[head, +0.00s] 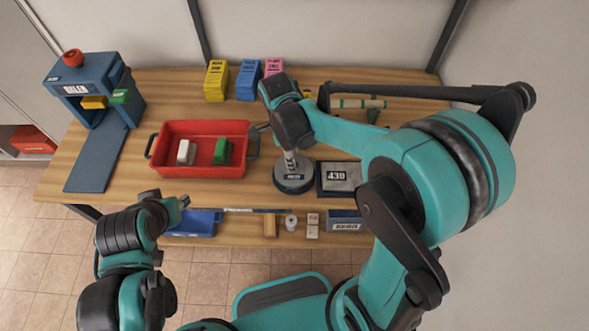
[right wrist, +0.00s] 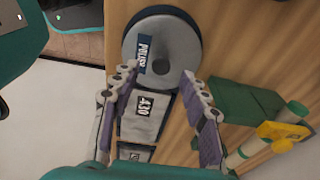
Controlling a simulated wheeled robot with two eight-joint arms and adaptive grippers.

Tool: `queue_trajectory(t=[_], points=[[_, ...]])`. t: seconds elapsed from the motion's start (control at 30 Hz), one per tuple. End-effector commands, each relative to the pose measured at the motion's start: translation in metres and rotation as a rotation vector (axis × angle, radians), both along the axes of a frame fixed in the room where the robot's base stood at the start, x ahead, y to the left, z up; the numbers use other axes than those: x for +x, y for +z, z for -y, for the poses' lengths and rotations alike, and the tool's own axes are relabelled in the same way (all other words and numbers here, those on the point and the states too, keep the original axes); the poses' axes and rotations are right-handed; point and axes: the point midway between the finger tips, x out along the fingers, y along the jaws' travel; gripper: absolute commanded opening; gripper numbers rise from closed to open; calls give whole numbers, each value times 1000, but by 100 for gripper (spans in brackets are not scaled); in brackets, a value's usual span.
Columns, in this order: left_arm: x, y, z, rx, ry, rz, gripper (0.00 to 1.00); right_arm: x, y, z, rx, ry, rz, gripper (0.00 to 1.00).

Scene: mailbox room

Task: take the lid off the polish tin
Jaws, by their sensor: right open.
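The polish tin (head: 293,182) is a round, dark-sided tin with a grey top, standing on the wooden table just right of the red tray. In the right wrist view the tin (right wrist: 163,52) shows its round grey top and a dark "POLISH" label. My right gripper (right wrist: 160,74) is open and empty, its two fingers spread, with the tin ahead in the gap between the tips. In the head view my right gripper (head: 277,147) hangs over the tin and partly hides it; contact cannot be told. My left gripper (head: 180,202) is by the front edge, its jaws unclear.
A card marked 430 (head: 338,177) lies right beside the tin. The red tray (head: 202,127) holds a white and a green block. A blue press-like stand (head: 85,88) is at left. Yellow, blue and pink boxes (head: 249,80) stand at the back. A lower shelf holds small items.

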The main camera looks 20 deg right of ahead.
Motion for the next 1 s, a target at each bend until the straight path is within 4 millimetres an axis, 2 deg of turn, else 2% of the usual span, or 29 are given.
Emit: queue_trajectory(t=[0.03, 0.13, 0.37, 0.4, 0.57, 1.0], points=[[0, -9, 0, 0, 0, 0, 31, 2, -13, 1, 0, 0, 0, 45], [0, -14, 0, 0, 0, 0, 31, 1, -27, 3, 0, 0, 0, 45], [0, -13, 0, 0, 0, 0, 31, 1, -29, 3, 0, 1, 1, 45], [0, -13, 0, 0, 0, 0, 31, 1, -29, 3, 0, 1, 1, 42], [0, -13, 0, 0, 0, 0, 31, 1, -29, 3, 0, 1, 1, 0], [0, -11, 0, 0, 0, 0, 31, 0, -26, 3, 0, 1, 1, 0]])
